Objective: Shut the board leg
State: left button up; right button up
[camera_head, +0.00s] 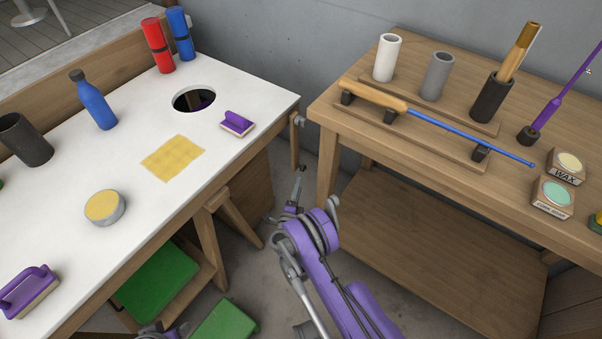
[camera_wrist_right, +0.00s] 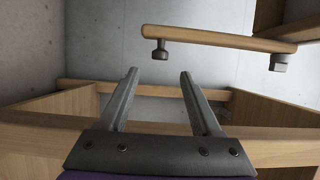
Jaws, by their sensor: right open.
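The white-topped board (camera_head: 235,88) is at the left in the head view. A narrow wooden leg (camera_head: 295,150) hangs down at its right corner, with a small grey fitting (camera_head: 299,120) near the top. In the right wrist view, a wooden bar (camera_wrist_right: 215,38), which looks like this leg, crosses the upper right with a round dark knob (camera_wrist_right: 160,50) and a grey block (camera_wrist_right: 279,63) on it. My right gripper (camera_head: 287,206) is low between board and workbench. Its fingers (camera_wrist_right: 158,88) are open, empty and apart from the bar.
The workbench (camera_head: 400,130) with a lower shelf (camera_head: 430,240) stands at the right. Wooden trestle parts (camera_head: 235,215) and green boxes (camera_head: 160,280) sit under the board. A strip of concrete floor (camera_head: 262,240) lies between. A purple-handled brush (camera_head: 238,121) lies near the board's edge.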

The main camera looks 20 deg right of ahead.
jog(key=x, duration=0.7)
jog(key=shift+w, duration=0.2)
jog(key=shift+d, duration=0.1)
grip_shut()
dwell(1.0)
